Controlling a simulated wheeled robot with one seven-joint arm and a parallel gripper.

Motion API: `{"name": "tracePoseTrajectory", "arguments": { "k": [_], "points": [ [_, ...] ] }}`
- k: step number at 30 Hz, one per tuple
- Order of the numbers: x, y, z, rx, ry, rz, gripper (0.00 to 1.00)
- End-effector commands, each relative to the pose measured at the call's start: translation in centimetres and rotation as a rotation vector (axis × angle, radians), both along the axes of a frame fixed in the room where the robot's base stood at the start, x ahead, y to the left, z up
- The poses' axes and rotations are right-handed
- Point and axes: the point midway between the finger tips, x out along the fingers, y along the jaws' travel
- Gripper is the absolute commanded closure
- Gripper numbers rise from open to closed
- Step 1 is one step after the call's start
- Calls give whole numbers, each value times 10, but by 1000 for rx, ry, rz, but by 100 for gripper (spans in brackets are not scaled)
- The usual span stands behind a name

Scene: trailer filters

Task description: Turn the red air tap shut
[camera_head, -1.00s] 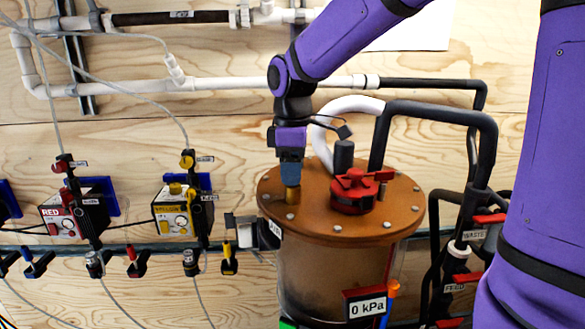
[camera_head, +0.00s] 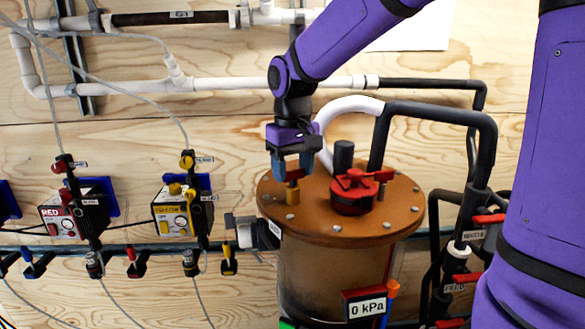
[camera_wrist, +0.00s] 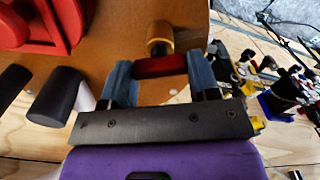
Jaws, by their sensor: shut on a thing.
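A small red tap handle (camera_head: 294,174) sits on a brass stem (camera_head: 292,194) at the left of the brown tank lid (camera_head: 325,222). My gripper (camera_head: 291,170) points down at it, with its blue fingers on either side of the handle. In the wrist view my gripper (camera_wrist: 161,78) is shut on the red handle (camera_wrist: 160,66), which lies crosswise between the fingers as a bar. The brass stem (camera_wrist: 159,42) shows just beyond it. The fingers partly hide the handle in the head view.
A large red cap (camera_head: 355,190) and a dark post stand on the lid, right of my gripper. A thick black pipe (camera_head: 440,112) arches behind. The tank's gauge (camera_head: 367,306) reads 0 kPa. A RED box (camera_head: 62,220) and a yellow box (camera_head: 178,218) hang at the left.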

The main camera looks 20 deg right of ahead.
Motion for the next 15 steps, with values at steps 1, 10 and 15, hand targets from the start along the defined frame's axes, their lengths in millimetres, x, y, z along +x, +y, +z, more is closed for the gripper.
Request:
{"name": "tracePoseTrajectory", "arguments": {
  "k": [1,10,15],
  "points": [
    [1,0,1,0,-3,-40,68],
    [1,-1,1,0,-3,-248,68],
    [1,-1,1,0,-4,-318,68]
  ]
}}
